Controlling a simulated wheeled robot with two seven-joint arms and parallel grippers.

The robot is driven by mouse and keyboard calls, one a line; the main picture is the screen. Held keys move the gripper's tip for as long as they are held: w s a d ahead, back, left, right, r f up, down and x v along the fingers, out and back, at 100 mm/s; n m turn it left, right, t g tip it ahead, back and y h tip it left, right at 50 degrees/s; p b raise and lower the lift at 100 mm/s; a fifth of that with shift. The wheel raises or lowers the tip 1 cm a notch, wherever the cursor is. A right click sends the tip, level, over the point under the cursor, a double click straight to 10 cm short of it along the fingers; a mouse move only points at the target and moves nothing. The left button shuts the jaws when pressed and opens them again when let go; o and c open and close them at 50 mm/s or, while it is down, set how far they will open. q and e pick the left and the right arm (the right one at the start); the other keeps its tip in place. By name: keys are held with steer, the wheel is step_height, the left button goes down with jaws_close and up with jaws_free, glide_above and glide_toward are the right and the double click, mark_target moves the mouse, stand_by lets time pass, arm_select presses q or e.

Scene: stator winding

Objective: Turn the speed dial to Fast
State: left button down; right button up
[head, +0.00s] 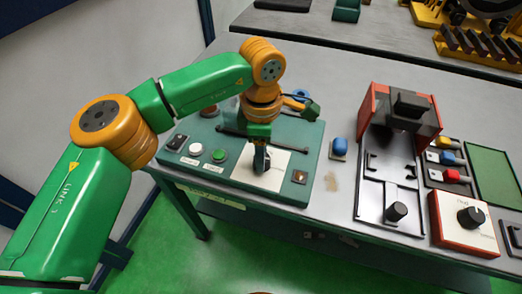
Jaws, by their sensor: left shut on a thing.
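A black dial (262,164) stands on a white plate (241,172) on the green control panel (228,190), in the middle of the head view. My left gripper (260,148) points down from above and is shut on this dial. The fingers and wrist cover the dial's upper part. I cannot read the marks on the plate or tell which setting the dial points to. My right gripper is not in view.
The panel also bears a green button (219,155) and a white button (196,149). To the right are a blue button (339,146), a black fixture tray (372,205) and an orange-sided box with a black knob (471,217).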

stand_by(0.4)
arm_select(q)
steer(key=shift+c, duration=1.7)
jaws_free()
steer(key=shift+d, duration=0.1)
steer(key=shift+r, duration=0.1)
step_height(320, 180, up, 7)
